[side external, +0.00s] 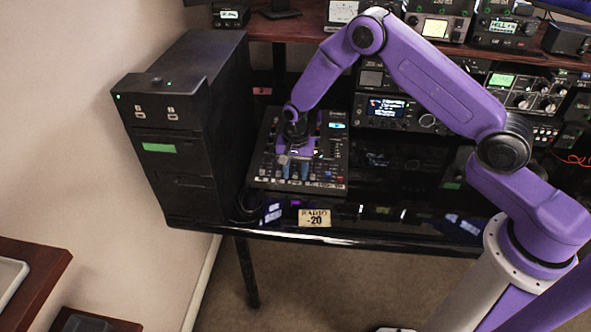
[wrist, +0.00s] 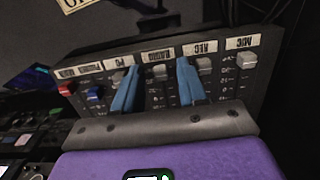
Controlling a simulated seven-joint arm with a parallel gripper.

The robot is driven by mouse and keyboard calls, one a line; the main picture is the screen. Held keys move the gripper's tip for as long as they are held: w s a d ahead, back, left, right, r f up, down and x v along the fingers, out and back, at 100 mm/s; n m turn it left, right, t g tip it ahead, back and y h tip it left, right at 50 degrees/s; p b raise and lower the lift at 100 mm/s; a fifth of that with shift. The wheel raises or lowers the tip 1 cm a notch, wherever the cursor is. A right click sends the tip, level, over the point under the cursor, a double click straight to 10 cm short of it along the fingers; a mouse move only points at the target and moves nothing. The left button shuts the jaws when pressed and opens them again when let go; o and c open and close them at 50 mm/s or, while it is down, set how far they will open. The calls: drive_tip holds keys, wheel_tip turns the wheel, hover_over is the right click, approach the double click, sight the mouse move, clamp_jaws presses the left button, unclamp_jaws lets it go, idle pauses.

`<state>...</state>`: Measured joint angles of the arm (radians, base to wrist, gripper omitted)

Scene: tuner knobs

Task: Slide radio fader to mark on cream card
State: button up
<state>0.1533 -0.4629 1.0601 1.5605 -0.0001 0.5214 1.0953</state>
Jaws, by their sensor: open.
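The cream card (side external: 314,218) reads "RADIO -20" and lies at the front table edge below the mixer; a corner of it shows in the wrist view (wrist: 76,4). The black mixer (side external: 262,173) has a row of labelled faders. In the wrist view the labels appear upside down, and the radio fader (wrist: 160,72) has a grey cap beside the RADIO label. My gripper (wrist: 157,80) has blue fingers, open, one on each side of the radio fader cap, with space visible around the cap. In the side view my gripper (side external: 294,168) is low over the mixer's front part and hides the cap.
A MIC fader (wrist: 246,61) is further right. A tall black computer case (side external: 190,130) stands left of the mixer. Radio equipment (side external: 400,112) stands behind right.

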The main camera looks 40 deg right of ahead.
clamp_jaws()
drive_tip(key=shift+w+d+r, duration=0.1)
drive_tip(key=shift+w+d, duration=0.45)
unclamp_jaws()
drive_tip(key=shift+r, duration=0.15)
wheel_tip(320, 180, up, 17)
idle(0.4)
drive_tip(key=shift+r, duration=0.1)
